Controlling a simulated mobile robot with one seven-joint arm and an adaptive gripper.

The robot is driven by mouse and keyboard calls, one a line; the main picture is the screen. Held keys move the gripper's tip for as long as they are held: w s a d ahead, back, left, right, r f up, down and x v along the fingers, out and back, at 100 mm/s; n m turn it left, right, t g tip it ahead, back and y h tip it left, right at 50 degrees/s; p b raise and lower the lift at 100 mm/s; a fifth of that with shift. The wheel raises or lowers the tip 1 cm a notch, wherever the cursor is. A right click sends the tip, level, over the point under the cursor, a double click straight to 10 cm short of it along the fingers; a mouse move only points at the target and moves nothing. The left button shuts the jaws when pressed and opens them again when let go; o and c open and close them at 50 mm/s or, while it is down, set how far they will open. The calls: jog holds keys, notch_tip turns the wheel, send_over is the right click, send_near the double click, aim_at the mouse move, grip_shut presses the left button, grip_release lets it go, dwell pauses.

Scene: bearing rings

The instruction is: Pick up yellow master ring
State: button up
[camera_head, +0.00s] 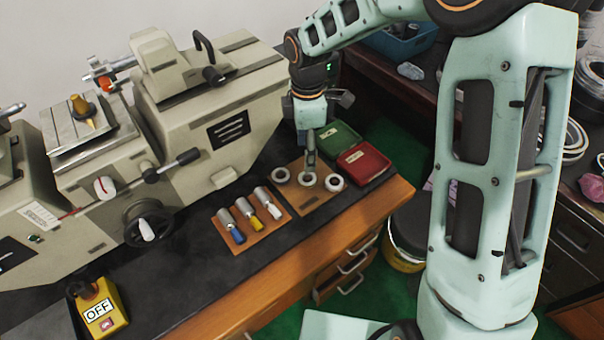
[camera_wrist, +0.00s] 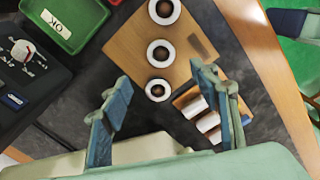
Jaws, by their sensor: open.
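No ring looks yellow in either view. Three pale rings with dark centres lie in a row on a wooden board (camera_head: 318,201): a left one (camera_head: 280,175), a middle one (camera_head: 307,179) and a right one (camera_head: 333,183). In the wrist view they run up the picture from the nearest ring (camera_wrist: 157,90). A grey cylinder with a yellow end (camera_head: 264,203) lies between blue-ended and white-ended ones on a separate wooden holder. My gripper (camera_head: 311,168) points down above the ring board. In the wrist view its fingers (camera_wrist: 160,75) are apart and empty, with the nearest ring showing between them.
A green tray (camera_head: 334,139) and a red tray (camera_head: 362,163) stand behind the ring board. The wooden holder (camera_head: 236,248) is left of it. A beige lathe (camera_head: 212,120) fills the left. A yellow OFF box (camera_head: 100,308) is at lower left. The front bench strip is clear.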

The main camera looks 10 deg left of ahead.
aim_at(307, 176)
jog(key=f, duration=0.4)
jog(key=f+p, duration=0.1)
jog(key=f, duration=0.4)
jog(key=shift+d+f, duration=0.2)
jog(key=shift+f, duration=0.05)
jog(key=c, duration=1.3)
jog(key=shift+r, duration=0.1)
jog(key=shift+c, duration=0.2)
